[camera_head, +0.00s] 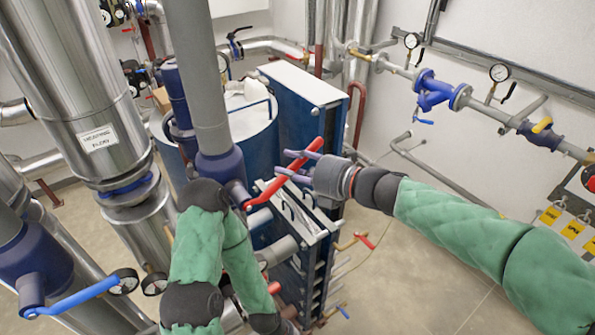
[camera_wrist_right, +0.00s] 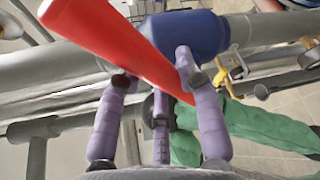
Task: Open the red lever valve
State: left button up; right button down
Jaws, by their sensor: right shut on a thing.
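The red lever (camera_head: 262,195) of the valve slants up to the right, beside a blue valve body (camera_head: 220,167) on a thick grey vertical pipe. My right gripper (camera_head: 298,168) reaches in from the right and is shut on the lever's upper right part. In the right wrist view the red lever (camera_wrist_right: 115,42) runs diagonally between the purple fingers of the gripper (camera_wrist_right: 160,90), with the blue valve body (camera_wrist_right: 190,35) behind it. The fingers hide part of the lever. My left arm is folded at the lower centre, and its gripper is not visible.
A tall blue plate exchanger (camera_head: 305,88) stands behind the lever. A lower valve with a blue handle (camera_head: 75,297) is at bottom left. Wall pipes with gauges (camera_head: 499,73) run at upper right. Bare floor (camera_head: 430,265) lies below my right arm.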

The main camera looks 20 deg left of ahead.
jog(key=shift+s+a+r+n+h+p, duration=0.2)
jog(key=shift+s+a+r+n, duration=0.15)
jog(key=shift+r, duration=0.2)
jog(key=shift+s+a+r+n+h+p, duration=0.1)
jog(key=shift+s+r+n+h+p, duration=0.1)
jog(key=shift+r+n, duration=0.3)
jog(key=shift+t, duration=0.3)
jog(key=c, duration=0.8)
grip_release()
jog(key=v, duration=1.2)
